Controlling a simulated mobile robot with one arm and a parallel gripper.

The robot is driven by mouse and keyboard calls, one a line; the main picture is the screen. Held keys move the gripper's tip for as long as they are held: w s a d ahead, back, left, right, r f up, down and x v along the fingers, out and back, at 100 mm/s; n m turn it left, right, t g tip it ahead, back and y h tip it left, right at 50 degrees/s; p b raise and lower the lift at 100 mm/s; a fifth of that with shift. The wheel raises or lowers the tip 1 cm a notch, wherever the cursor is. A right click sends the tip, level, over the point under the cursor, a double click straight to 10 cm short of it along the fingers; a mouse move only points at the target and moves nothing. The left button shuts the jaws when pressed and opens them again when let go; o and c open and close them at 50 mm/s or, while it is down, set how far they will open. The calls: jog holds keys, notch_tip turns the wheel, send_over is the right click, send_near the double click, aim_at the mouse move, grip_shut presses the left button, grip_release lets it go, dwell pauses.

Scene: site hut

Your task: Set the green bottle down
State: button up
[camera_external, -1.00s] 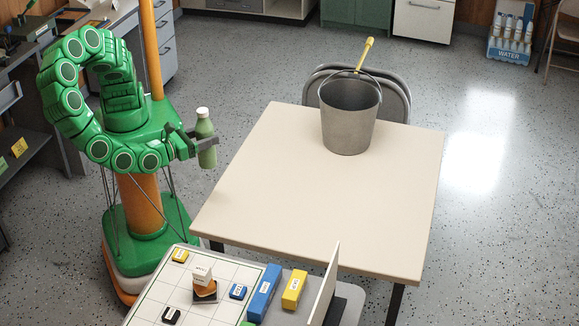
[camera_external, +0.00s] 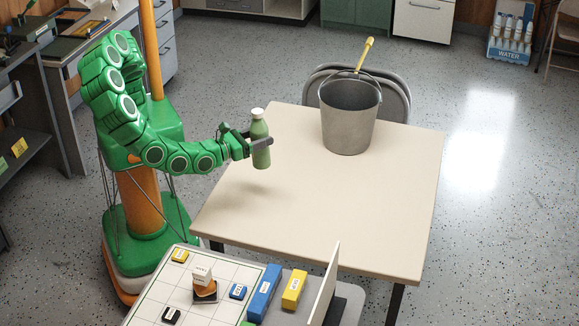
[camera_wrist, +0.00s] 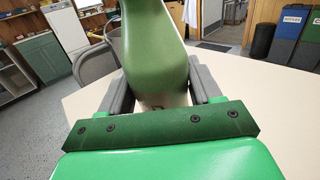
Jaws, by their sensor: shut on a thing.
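The green bottle (camera_external: 260,143) has a white cap and is held upright in my gripper (camera_external: 258,145). My gripper is shut on its body. The bottle is above the left part of the cream table (camera_external: 330,215), and a faint shadow lies on the tabletop below it. In the wrist view the bottle (camera_wrist: 155,50) fills the middle between the two grey fingers (camera_wrist: 158,85), and the table top (camera_wrist: 265,100) spreads behind it.
A grey metal bucket (camera_external: 347,125) with a yellow-handled tool in it stands at the table's back. A folding chair (camera_external: 395,90) is behind it. The front and right of the table are clear. A board with small blocks (camera_external: 215,275) stands at the front.

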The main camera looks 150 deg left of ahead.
aim_at(258, 166)
jog(key=a+f, duration=0.3)
jog(key=a, duration=0.8)
notch_tip(258, 166, down, 8)
jog(key=shift+a+m+t, duration=0.15)
jog(key=shift+m+t, duration=0.15)
jog(key=shift+m, duration=0.1)
jog(key=shift+f, duration=0.15)
jog(key=o, duration=1)
jog(key=shift+o, duration=0.2)
jog(key=shift+d, duration=6)
